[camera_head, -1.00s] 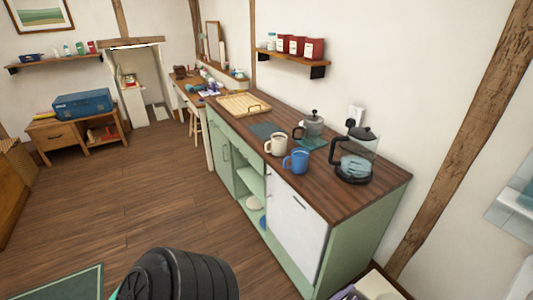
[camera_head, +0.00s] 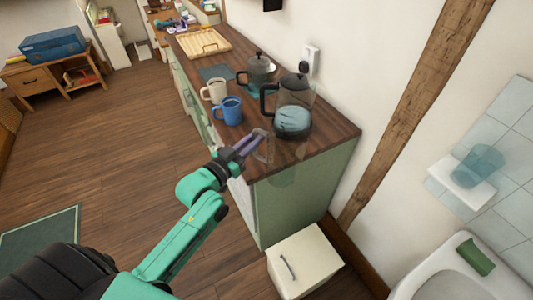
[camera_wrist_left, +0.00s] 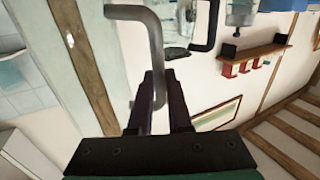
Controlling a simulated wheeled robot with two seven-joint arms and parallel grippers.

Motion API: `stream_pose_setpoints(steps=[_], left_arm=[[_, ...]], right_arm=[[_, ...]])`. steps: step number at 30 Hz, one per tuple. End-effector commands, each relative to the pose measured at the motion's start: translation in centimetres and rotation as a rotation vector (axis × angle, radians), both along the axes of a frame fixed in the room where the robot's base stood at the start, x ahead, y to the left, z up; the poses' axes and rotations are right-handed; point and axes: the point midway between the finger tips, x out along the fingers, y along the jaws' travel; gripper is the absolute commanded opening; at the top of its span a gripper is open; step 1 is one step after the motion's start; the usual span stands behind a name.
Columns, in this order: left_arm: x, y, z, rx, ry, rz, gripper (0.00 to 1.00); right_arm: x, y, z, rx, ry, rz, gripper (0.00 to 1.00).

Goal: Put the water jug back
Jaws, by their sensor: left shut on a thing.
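The water jug (camera_head: 285,168) is clear and hard to make out in the head view, at the near front corner of the wooden counter (camera_head: 330,139). Its body overlaps the counter edge; I cannot tell whether it touches the counter. My left gripper (camera_head: 252,142) is shut on its handle (camera_head: 262,149). In the left wrist view the grey handle (camera_wrist_left: 155,45) passes between the fingers (camera_wrist_left: 157,100) of my left gripper, and the clear body lies beyond, partly cut off. My right gripper is not in view.
A glass kettle (camera_head: 293,112) with black lid and handle stands just behind the jug. A white cabinet (camera_head: 305,262) stands below; a sink (camera_head: 445,277) is at right.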

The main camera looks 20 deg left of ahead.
Motion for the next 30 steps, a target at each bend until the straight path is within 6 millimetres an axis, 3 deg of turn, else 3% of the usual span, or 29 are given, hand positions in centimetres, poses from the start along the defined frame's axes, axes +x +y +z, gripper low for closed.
stream_pose_setpoints(steps=[1,3,6,9,12,14,25,30], left_arm=[[2.0,1.6,3.0,0.011,-0.017,0.004,0.00],[4.1,4.0,6.7,0.010,-0.017,0.032,0.00],[6.0,7.1,11.7,0.008,-0.017,0.089,0.00],[6.8,9.2,15.1,0.004,-0.012,0.138,0.00],[7.0,10.2,16.4,-0.001,-0.007,0.164,0.00],[7.1,10.4,15.8,-0.004,-0.002,0.168,0.00],[7.0,10.4,4.2,-0.005,0.001,0.168,0.00],[7.0,10.4,0.7,-0.004,-0.004,0.167,0.00]], right_arm=[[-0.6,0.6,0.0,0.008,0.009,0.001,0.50],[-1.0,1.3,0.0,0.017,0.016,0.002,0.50],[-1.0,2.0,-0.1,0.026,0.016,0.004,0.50],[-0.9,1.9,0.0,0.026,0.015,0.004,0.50],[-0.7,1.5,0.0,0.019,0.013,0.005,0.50],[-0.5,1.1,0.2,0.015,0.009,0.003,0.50],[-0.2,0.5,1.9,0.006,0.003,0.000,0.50],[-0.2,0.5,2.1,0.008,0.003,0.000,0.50]])
